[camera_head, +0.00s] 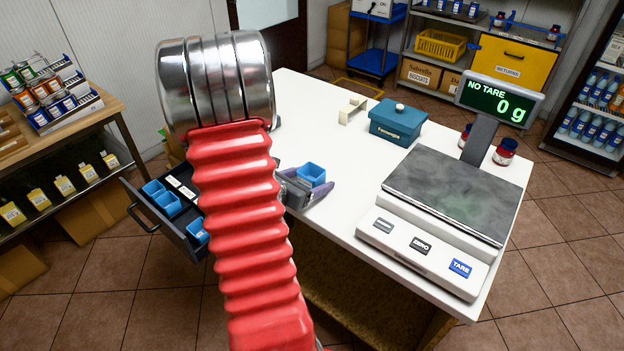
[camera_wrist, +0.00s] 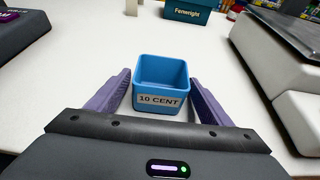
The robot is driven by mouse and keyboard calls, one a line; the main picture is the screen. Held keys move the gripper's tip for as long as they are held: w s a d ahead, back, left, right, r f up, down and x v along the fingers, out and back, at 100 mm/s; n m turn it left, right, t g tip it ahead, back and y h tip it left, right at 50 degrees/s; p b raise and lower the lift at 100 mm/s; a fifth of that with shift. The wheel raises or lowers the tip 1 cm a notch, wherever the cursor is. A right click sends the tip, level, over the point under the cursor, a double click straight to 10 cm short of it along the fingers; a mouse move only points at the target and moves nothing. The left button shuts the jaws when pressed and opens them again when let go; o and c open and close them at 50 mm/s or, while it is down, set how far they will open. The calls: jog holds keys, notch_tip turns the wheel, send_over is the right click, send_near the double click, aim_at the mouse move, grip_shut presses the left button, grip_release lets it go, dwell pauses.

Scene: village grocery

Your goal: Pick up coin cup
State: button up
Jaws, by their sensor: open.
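A blue square coin cup labelled "10 CENT" (camera_wrist: 162,84) stands upright on the white counter, and it also shows in the head view (camera_head: 311,174). My gripper (camera_wrist: 160,92) is open, with one purple finger on each side of the cup. Small gaps seem to show between the fingers and the cup walls. The inside of the cup looks empty in the wrist view. In the head view my red arm hides part of the gripper. More blue cups (camera_head: 167,203) sit in the open drawer (camera_head: 180,228) at the left.
A scale (camera_head: 450,200) reading 0 g stands at the right of the counter. A teal box (camera_head: 398,124) and a small cream holder (camera_head: 353,109) stand farther back. Two dark red-lidded jars (camera_head: 505,152) are behind the scale. The white counter (camera_head: 345,205) is clear around the cup.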

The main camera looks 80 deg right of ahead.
jog(key=shift+c, duration=0.3)
jog(key=c, duration=1)
jog(key=shift+c, duration=0.2)
jog(key=shift+r, duration=0.15)
notch_tip(320, 180, up, 10)
dwell(1.1)
